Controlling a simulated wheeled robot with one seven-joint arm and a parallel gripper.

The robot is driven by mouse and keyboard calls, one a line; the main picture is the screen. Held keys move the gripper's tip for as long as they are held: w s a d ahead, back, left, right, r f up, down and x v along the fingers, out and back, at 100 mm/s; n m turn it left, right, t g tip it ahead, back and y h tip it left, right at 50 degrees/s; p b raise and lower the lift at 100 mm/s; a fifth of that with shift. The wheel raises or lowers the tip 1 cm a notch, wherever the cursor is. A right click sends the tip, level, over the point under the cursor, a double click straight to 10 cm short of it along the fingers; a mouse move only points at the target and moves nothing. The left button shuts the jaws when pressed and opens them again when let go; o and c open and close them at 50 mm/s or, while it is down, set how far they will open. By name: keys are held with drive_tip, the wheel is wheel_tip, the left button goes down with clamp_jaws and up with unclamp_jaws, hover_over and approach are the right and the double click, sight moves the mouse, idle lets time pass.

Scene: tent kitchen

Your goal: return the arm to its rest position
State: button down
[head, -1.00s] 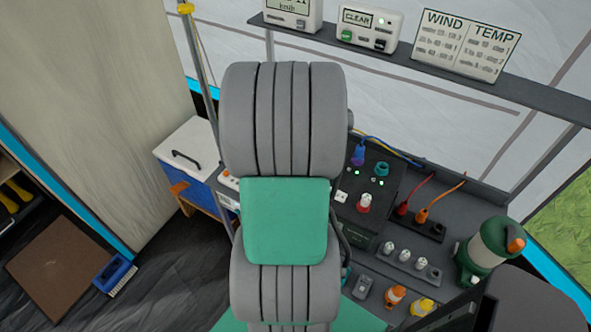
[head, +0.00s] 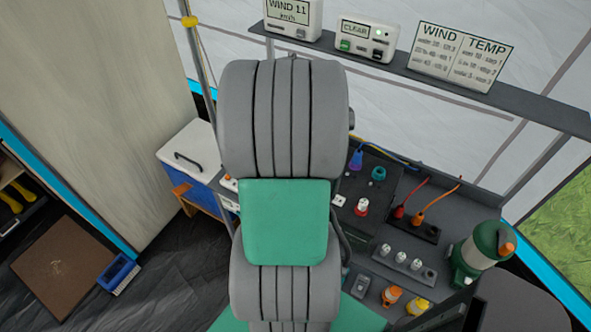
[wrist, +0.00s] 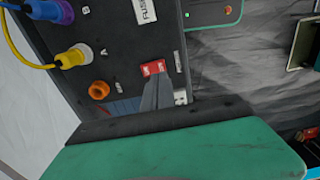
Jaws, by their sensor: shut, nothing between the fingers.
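My arm, in grey and green segments, stands folded up the middle of the head view and hides what is behind it; my gripper cannot be made out there. In the wrist view my gripper (wrist: 156,92) shows as narrow grey fingers, closed together and empty. They appear in front of a dark panel (wrist: 115,40), overlapping the lower edge of a red switch (wrist: 154,68). I cannot tell whether they touch it.
A dark control box (head: 372,195) and a green lantern (head: 482,254) stand on the bench at right. A shelf (head: 400,68) carries displays and a wind sign (head: 459,56). A cooler (head: 190,158) stands at left.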

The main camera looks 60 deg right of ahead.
drive_tip(key=shift+r+p, duration=0.4)
drive_tip(key=shift+r, duration=0.45)
